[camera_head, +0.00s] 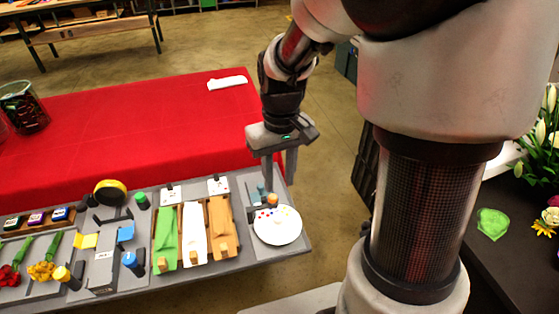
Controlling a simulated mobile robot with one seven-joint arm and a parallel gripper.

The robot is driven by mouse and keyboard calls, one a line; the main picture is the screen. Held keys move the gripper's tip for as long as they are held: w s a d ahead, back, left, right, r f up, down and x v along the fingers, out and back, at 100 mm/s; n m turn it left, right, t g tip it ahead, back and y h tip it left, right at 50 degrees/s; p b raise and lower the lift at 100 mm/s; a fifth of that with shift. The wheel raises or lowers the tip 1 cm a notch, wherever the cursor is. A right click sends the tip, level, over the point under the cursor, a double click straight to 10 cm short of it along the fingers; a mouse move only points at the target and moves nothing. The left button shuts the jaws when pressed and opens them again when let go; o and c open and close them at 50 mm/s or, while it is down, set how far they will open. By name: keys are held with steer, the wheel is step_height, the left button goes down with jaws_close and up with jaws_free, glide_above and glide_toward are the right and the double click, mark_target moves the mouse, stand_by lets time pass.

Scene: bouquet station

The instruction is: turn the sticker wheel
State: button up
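The sticker wheel (278,231) is a white disc with small coloured dots, at the right end of the grey station board. My gripper (279,178) points down just beyond the wheel's far side in this view. Its two fingers are apart, and I see nothing held between them. The left finger overlaps small blue parts behind the wheel. I cannot tell how high the fingertips are above the board, or whether they touch anything.
Left of the wheel is a rack with green, white and orange folded sheets (194,236). Further left are a yellow tape roll (110,192), ink pads (38,217) and flowers (43,271). A red cloth (120,128) covers the table behind. Right is a dark counter with a green piece (492,223).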

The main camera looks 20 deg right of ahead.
steer(key=shift+r, duration=2.1)
steer(key=shift+r, duration=0.1)
steer(key=s+r+m+t+p, duration=0.1)
steer(key=s+r+t+p, duration=0.3)
steer(key=s+r, duration=0.8)
step_height(320, 180, up, 2)
steer(key=shift+s+r+m+t, duration=0.2)
steer(key=shift+s+m+t, duration=0.2)
steer(key=shift+t, duration=0.4)
